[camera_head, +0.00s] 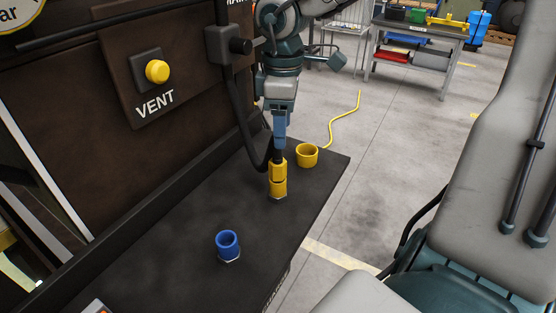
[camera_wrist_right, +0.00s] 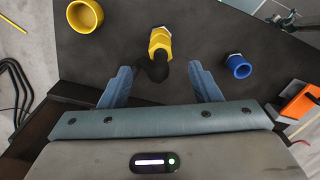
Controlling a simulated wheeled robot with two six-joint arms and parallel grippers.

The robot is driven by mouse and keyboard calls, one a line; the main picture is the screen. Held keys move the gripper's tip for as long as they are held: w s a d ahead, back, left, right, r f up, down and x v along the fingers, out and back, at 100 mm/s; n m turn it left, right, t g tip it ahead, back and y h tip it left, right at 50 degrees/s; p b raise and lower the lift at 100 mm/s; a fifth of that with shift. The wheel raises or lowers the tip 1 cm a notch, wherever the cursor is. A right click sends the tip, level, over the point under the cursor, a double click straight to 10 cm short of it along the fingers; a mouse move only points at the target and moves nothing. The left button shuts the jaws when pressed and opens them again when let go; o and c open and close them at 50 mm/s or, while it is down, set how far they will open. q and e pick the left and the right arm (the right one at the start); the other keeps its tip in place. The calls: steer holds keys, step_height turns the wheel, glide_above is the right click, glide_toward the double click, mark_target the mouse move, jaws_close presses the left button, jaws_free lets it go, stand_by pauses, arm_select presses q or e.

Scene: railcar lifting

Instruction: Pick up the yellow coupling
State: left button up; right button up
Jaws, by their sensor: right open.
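The yellow coupling (camera_head: 277,169) stands upright on the dark deck, at the end of a black hose, above a yellow fitting with a metal base. A thin dark line separates the two yellow parts; I cannot tell whether they are locked. In the right wrist view the coupling (camera_wrist_right: 160,40) shows beyond the fingertips, with the hose end towards me. My right gripper (camera_head: 280,128) points down from above the coupling. In the right wrist view its two blue-grey fingers (camera_wrist_right: 162,72) are apart, with the hose between them and nothing clamped. My left gripper is not in view.
A blue socket (camera_head: 228,245) stands nearer on the deck. An open yellow cup (camera_head: 306,155) stands behind right, near the deck edge. The black hose (camera_head: 237,115) loops beside my right gripper. A dark wall with a yellow VENT button (camera_head: 157,72) rises at left.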

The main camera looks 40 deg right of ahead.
mark_target(278, 161)
step_height(278, 161, down, 2)
steer(key=shift+a+b, duration=0.1)
steer(key=shift+b, duration=0.4)
steer(key=shift+w+a+f+b, duration=0.1)
steer(key=shift+f+b, duration=0.2)
steer(key=shift+f, duration=0.55)
steer(key=f, duration=0.1)
steer(key=f+b, duration=0.1)
steer(key=f, duration=0.2)
steer(key=shift+w+a+b, duration=0.1)
steer(key=shift+w+b, duration=0.2)
steer(key=shift+b, duration=0.1)
steer(key=shift+f, duration=0.2)
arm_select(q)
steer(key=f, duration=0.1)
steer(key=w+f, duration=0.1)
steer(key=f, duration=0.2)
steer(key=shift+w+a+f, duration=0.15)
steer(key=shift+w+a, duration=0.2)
arm_select(e)
steer(key=shift+r, duration=0.1)
